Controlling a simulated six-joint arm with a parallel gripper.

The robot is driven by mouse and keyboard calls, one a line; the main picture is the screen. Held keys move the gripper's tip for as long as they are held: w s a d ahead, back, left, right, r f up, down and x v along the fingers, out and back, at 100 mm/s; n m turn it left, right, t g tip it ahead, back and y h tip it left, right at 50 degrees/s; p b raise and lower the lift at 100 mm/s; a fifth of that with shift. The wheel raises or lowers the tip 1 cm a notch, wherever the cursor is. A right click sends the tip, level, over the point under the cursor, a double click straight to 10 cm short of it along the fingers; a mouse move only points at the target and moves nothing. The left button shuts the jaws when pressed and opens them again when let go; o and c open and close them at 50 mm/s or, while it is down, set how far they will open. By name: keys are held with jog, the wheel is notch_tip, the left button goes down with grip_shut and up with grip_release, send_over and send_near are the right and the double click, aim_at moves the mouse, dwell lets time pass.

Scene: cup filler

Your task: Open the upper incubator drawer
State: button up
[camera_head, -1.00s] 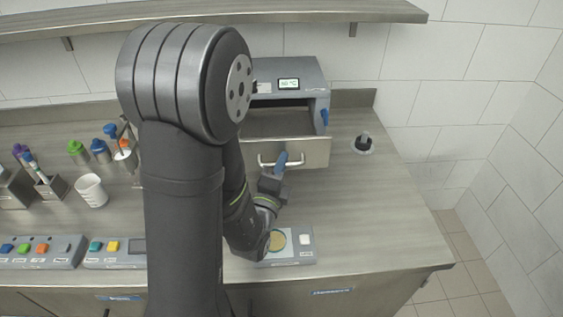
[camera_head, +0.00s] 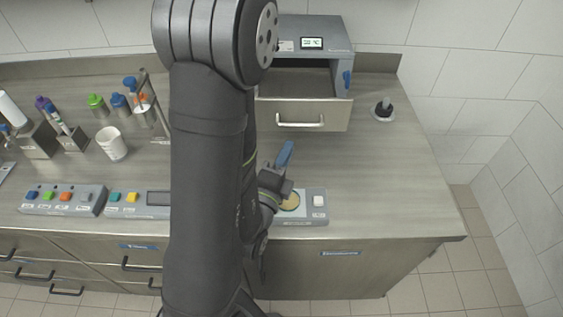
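The incubator (camera_head: 340,40) is a grey box with a small lit display at the back of the bench. Its drawer (camera_head: 337,116) is pulled out towards me, and the open inside shows behind the front panel. The drawer's bar handle (camera_head: 300,124) is in plain view with nothing on it. My gripper (camera_head: 285,152), with blue fingers, is in front of and a little below the handle in the picture, apart from it. The fingers are seen nearly edge-on, so their gap cannot be made out. My arm hides the left part of the incubator.
A dark knob (camera_head: 384,108) stands on the right. A white cup (camera_head: 112,144), capped bottles and button boxes (camera_head: 62,200) are on the left.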

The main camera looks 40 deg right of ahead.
aim_at(300, 124)
jog(key=shift+v, duration=1.5)
jog(key=x, duration=1.2)
jog(key=shift+w+d, duration=0.2)
jog(key=v, duration=0.7)
jog(key=shift+s, duration=0.15)
jog(key=shift+a, duration=0.1)
jog(key=shift+x, duration=3.65)
